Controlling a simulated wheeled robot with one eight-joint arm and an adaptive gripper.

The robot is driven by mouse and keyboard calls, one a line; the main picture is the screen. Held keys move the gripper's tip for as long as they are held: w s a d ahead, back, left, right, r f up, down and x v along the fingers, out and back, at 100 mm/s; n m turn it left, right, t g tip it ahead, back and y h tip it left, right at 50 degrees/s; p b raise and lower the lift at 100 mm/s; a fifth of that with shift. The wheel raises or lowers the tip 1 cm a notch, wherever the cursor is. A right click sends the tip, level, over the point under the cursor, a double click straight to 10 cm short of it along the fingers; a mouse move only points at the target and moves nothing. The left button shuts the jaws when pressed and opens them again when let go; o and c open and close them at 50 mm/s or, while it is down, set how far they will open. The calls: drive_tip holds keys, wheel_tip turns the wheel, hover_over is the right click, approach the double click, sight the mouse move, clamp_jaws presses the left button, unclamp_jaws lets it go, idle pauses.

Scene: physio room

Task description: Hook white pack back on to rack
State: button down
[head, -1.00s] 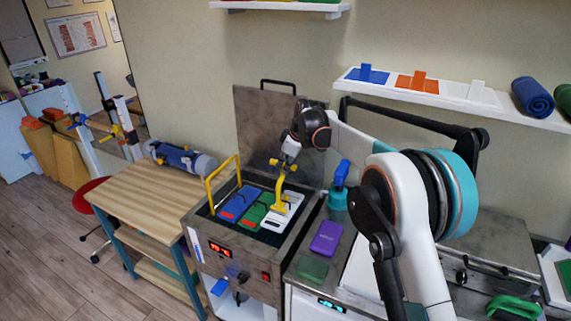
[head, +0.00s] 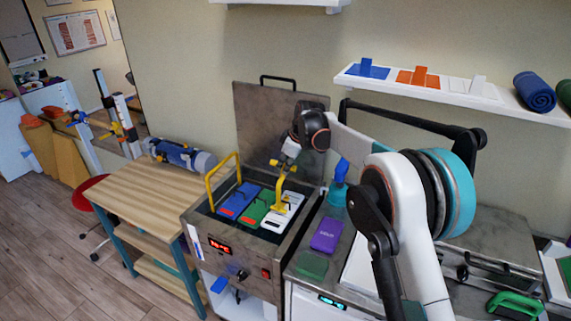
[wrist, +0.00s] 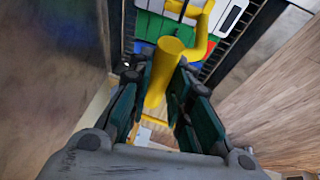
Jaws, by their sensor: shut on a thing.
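My gripper (head: 288,160) is above the steel heated tank (head: 247,258). It is shut on a yellow lifting tool (head: 280,190), which hangs down from the jaws; the tool also shows between the dark fingers in the wrist view (wrist: 164,72). The tool's lower end is at the white pack (head: 272,224); I cannot tell whether it is hooked into it. The white pack is the rightmost in the tank, beside a green pack (head: 254,212) and a blue pack (head: 236,203). It also shows at the wrist view's top (wrist: 232,14). The rack under the packs is mostly hidden.
A yellow handle (head: 211,190) rises at the tank's left side, and the raised lid (head: 262,128) stands behind. A purple pack (head: 326,235) and a teal bottle (head: 335,193) are on the counter to the right.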

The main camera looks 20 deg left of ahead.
drive_tip(key=shift+f+b, duration=1.25)
drive_tip(key=shift+f, duration=1.05)
drive_tip(key=shift+s, duration=0.2)
idle(0.3)
drive_tip(key=s+b, duration=0.1)
drive_tip(key=s, duration=0.6)
idle(1.4)
drive_tip(key=shift+s+a, duration=0.1)
wheel_tip(320, 180, up, 11)
drive_tip(key=p, duration=0.5)
idle(0.9)
idle(0.4)
